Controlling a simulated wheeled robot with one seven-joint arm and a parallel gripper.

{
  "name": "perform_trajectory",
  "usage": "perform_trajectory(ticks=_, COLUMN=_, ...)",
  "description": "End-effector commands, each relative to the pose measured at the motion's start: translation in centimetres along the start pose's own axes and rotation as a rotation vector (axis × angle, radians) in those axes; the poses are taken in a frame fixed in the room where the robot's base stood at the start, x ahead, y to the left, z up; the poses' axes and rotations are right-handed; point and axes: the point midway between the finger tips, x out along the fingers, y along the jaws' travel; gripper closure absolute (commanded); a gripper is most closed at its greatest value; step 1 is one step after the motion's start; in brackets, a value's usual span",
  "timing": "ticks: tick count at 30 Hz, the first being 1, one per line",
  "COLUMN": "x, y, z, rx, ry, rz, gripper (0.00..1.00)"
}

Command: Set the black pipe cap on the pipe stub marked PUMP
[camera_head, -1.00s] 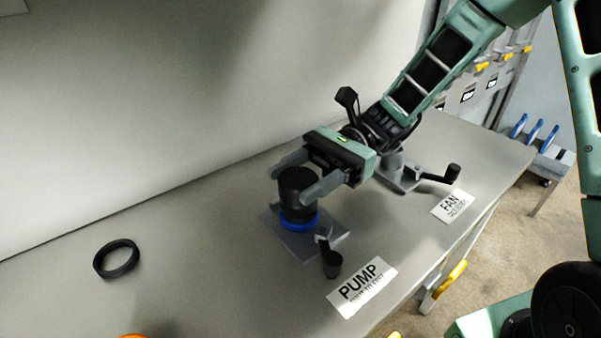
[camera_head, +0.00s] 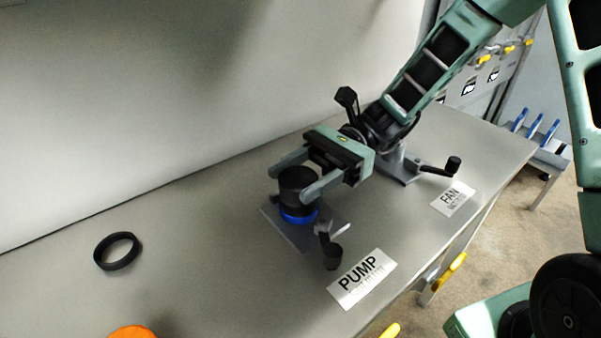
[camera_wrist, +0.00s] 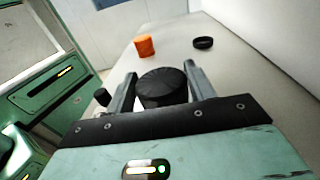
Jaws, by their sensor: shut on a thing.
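The black pipe cap (camera_head: 297,187) is between the fingers of my gripper (camera_head: 298,190), which is shut on it; the cap also shows in the wrist view (camera_wrist: 162,88). The cap sits upright over the pipe stub at the PUMP station, right above the stub's blue ring (camera_head: 298,215). The stub itself is hidden under the cap, so I cannot tell how far down the cap sits. A grey base plate (camera_head: 285,232) carries the stub. The PUMP label (camera_head: 361,278) lies on the table in front of it.
A black ring (camera_head: 117,251) lies on the table at left. An orange round thing (camera_head: 133,331) is at the near edge of view and upright in the wrist view (camera_wrist: 145,46). A black-knobbed crank (camera_head: 331,250) stands beside the plate. The FAN label (camera_head: 452,198) and its fixture are at right.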

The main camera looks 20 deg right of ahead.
Motion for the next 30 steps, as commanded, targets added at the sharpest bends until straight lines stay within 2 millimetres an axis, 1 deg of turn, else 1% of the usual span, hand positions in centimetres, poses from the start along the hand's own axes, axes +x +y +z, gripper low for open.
perform_trajectory(ticks=1, x=0.0, y=0.0, z=-0.1, rx=0.0, ry=0.0, rz=0.0, gripper=0.69)
perform_trajectory(ticks=2, x=0.0, y=0.0, z=-0.1, rx=0.0, ry=0.0, rz=0.0, gripper=0.38)
perform_trajectory(ticks=3, x=0.0, y=0.0, z=-0.1, rx=0.0, ry=0.0, rz=0.0, gripper=0.27)
perform_trajectory(ticks=4, x=0.0, y=0.0, z=-0.1, rx=0.0, ry=0.0, rz=0.0, gripper=0.21)
perform_trajectory(ticks=11, x=0.0, y=0.0, z=-0.1, rx=0.0, ry=0.0, rz=0.0, gripper=0.21)
perform_trajectory(ticks=14, x=-0.3, y=0.0, z=0.0, rx=0.0, ry=0.001, rz=-0.001, gripper=0.21)
perform_trajectory(ticks=17, x=-1.4, y=-0.1, z=0.0, rx=0.0, ry=0.001, rz=-0.003, gripper=0.21)
perform_trajectory(ticks=24, x=-5.4, y=-0.1, z=0.0, rx=0.0, ry=0.002, rz=-0.003, gripper=0.21)
perform_trajectory(ticks=27, x=-6.6, y=-0.1, z=-0.1, rx=-0.001, ry=0.001, rz=-0.003, gripper=0.21)
perform_trajectory(ticks=30, x=-7.3, y=0.0, z=-0.1, rx=0.0, ry=0.0, rz=-0.001, gripper=0.21)
